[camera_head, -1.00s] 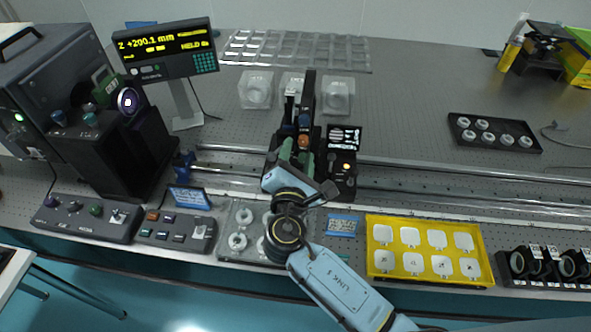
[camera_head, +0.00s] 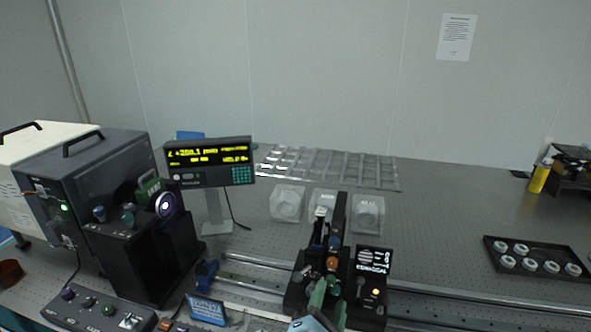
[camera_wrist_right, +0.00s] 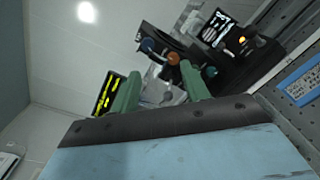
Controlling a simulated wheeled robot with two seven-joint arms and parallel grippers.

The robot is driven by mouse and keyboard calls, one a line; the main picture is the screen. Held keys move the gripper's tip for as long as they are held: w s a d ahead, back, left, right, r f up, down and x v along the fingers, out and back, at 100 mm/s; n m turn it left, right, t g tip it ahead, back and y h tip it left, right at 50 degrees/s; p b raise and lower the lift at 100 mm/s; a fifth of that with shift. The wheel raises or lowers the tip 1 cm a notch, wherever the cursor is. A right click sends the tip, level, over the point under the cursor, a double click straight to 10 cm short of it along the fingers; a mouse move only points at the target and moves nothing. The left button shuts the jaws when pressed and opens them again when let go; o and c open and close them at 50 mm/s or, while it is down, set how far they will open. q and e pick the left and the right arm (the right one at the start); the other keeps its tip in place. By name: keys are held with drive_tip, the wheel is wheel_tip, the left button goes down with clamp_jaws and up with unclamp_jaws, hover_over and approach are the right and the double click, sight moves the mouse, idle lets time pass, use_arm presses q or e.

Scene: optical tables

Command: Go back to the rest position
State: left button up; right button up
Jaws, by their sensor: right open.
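My right gripper (camera_head: 325,292) shows at the bottom edge of the head view, in front of the black rail-mounted device (camera_head: 300,287). Its green fingers also show in the right wrist view (camera_wrist_right: 160,88), spread apart with nothing held between them. The device, with blue and orange knobs, stands beyond the fingers in the wrist view. Only the tip of the right arm shows in the head view. My left gripper is in neither view.
A readout display (camera_head: 209,164) and a dark instrument (camera_head: 105,190) stand at the left. Clear plastic boxes (camera_head: 367,213) sit behind the device. A black tray (camera_head: 499,261) with several round parts lies at the right. Rails (camera_head: 450,292) cross the table.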

drive_tip(key=s+d+f+m+g, duration=0.8)
drive_tip(key=s+d+f+m, duration=0.15)
drive_tip(key=d+m, duration=0.25)
drive_tip(key=s+d+m+g+y, duration=0.2)
drive_tip(key=s+m+g+y, duration=0.35)
drive_tip(key=s+m, duration=0.6)
drive_tip(key=s+f+n+b, duration=0.3)
drive_tip(key=f+b, duration=0.4)
drive_tip(key=f, duration=2.2)
drive_tip(key=s+d+f+g+b, duration=0.1)
drive_tip(key=s+f+b, duration=0.2)
drive_tip(key=s+f, duration=0.5)
drive_tip(key=s+d+f+g+b, duration=0.1)
drive_tip(key=s+d+f+b, duration=0.1)
drive_tip(key=s+f, duration=0.7)
wheel_tip(320, 180, down, 6)
drive_tip(key=shift+s+f+b, duration=0.15)
drive_tip(key=shift+s+b, duration=0.15)
drive_tip(key=shift+b, duration=0.25)
